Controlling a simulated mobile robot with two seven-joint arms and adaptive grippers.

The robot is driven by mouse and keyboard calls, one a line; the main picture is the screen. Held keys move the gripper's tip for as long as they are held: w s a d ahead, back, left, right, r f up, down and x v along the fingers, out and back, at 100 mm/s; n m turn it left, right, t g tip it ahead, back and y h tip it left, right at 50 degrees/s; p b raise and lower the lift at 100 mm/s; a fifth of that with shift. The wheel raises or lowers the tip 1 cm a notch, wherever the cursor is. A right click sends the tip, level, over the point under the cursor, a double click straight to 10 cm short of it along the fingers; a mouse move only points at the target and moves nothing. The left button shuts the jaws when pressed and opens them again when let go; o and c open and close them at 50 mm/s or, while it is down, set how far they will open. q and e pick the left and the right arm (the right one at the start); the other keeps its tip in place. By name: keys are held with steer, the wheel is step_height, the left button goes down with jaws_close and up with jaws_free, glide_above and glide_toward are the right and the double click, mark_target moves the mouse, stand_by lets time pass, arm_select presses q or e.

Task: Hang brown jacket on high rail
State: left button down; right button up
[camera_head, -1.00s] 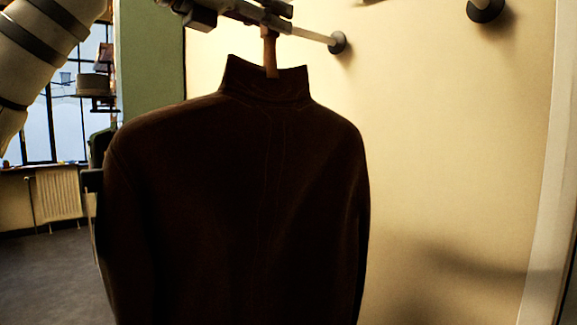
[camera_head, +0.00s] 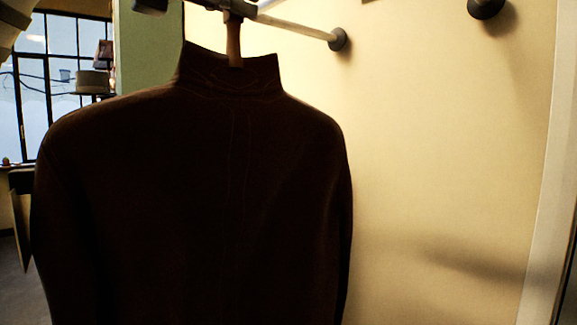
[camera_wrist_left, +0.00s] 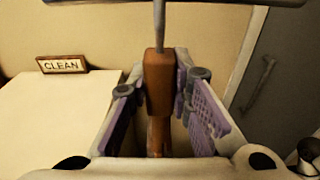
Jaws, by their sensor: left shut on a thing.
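The dark brown jacket (camera_head: 200,190) hangs upright from a wooden hanger (camera_head: 234,42) and fills the left and middle of the head view. My left gripper (camera_wrist_left: 160,105) is shut on the hanger's wooden neck (camera_wrist_left: 158,85), with purple pads on both sides. The thin metal hook stem (camera_wrist_left: 159,25) rises above it; the hook's top is out of view. A metal rail (camera_head: 295,29) runs behind the hanger to a round wall mount (camera_head: 338,39). I cannot tell whether the hook touches a rail. My right gripper is not in view.
A second dark wall mount (camera_head: 486,7) is higher at the right. The cream wall (camera_head: 440,150) is bare to the right of the jacket. A "CLEAN" sign (camera_wrist_left: 61,65) stands on a pale surface (camera_wrist_left: 55,120). A dark bar (camera_wrist_left: 200,2) crosses the wrist view's top.

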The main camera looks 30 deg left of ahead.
arm_select(q)
steer(key=v, duration=1)
steer(key=shift+s, duration=0.2)
steer(key=shift+s+f, duration=0.1)
steer(key=shift+s, duration=0.05)
